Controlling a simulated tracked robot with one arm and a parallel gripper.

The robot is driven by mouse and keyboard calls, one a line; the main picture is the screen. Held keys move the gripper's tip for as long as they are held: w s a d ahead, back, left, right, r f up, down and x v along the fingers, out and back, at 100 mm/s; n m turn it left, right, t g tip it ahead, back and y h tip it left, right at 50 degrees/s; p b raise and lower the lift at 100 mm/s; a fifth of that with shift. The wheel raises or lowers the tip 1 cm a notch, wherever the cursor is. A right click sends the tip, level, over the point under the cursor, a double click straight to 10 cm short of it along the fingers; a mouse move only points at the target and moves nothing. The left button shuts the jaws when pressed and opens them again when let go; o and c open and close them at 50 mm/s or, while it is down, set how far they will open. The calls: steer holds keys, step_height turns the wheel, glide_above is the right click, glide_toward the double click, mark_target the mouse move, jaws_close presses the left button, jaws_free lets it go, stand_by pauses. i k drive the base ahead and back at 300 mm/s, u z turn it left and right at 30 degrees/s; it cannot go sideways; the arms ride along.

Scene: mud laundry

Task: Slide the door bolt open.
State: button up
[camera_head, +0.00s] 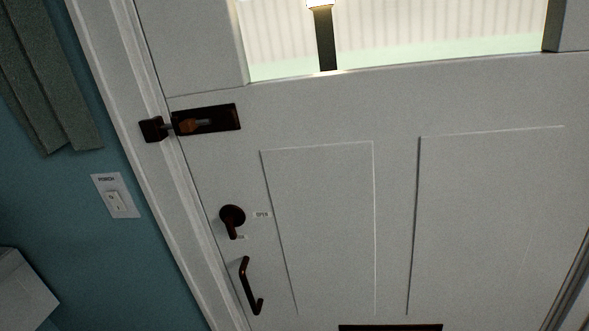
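The door bolt (208,119) is a dark brown plate on the upper left of the white door (330,110). A lighter brown knob (187,127) sits at the plate's left end. A grey rod reaches from it across the gap to a dark keeper (153,129) on the white door frame. The rod appears to meet the keeper, so the bolt looks slid across. The door looks closed against the frame. My gripper is not in view.
Below the bolt are a round dark lock with a turn lever (232,217), a small "OPEN" label (262,214) and a dark pull handle (250,286). A light switch labelled "PORCH" (115,196) is on the blue wall. Nothing blocks the view of the bolt.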

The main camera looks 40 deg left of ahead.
mark_target(189, 125)
steer(key=u, duration=1.3)
